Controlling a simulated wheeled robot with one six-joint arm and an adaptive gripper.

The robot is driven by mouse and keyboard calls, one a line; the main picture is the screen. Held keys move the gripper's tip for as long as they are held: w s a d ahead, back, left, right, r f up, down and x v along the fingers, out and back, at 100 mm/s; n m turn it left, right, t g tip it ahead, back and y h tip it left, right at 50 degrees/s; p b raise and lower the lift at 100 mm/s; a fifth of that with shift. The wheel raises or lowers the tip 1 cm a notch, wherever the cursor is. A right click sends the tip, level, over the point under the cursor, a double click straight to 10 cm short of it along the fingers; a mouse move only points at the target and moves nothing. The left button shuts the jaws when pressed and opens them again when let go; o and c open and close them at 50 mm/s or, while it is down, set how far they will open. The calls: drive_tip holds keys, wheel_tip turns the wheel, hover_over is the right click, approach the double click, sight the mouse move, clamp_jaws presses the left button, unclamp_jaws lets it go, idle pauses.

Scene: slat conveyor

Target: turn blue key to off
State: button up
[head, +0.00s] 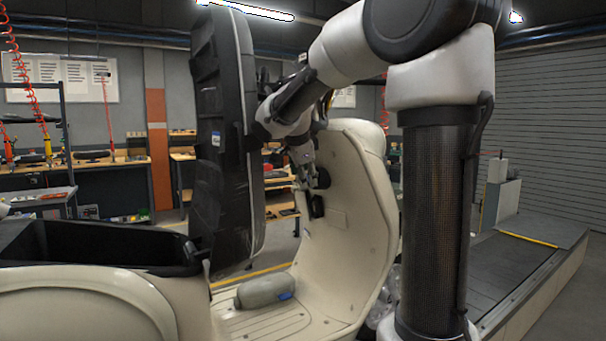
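A cream scooter shows in the head view, and its front leg shield (345,220) stands in the middle. My gripper (308,180) is at the inner face of this shield, near a small dark round part (322,178). The gripper is small and partly hidden by my wrist, so I cannot tell whether it is open or shut, or whether it touches that part. I cannot make out the blue key; it may be hidden behind the gripper. A dark fitting (316,206) sits on the shield just below the gripper.
The scooter's seat (225,140) stands upright left of my wrist, close to it. An open black storage bin (95,245) lies at the left. A grey rounded object (263,290) with a blue end rests on the footboard. The slat conveyor (510,265) runs at the right.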

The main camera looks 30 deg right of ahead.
drive_tip(key=c, duration=0.8)
drive_tip(key=o, duration=0.4)
drive_tip(key=shift+c, duration=1.3)
drive_tip(key=shift+w+r+n+g, duration=0.1)
drive_tip(key=shift+w+n+g, duration=0.15)
drive_tip(key=shift+g, duration=0.45)
drive_tip(key=shift+s+n+g, duration=0.15)
drive_tip(key=shift+n+g, duration=0.1)
drive_tip(key=shift+g, duration=0.25)
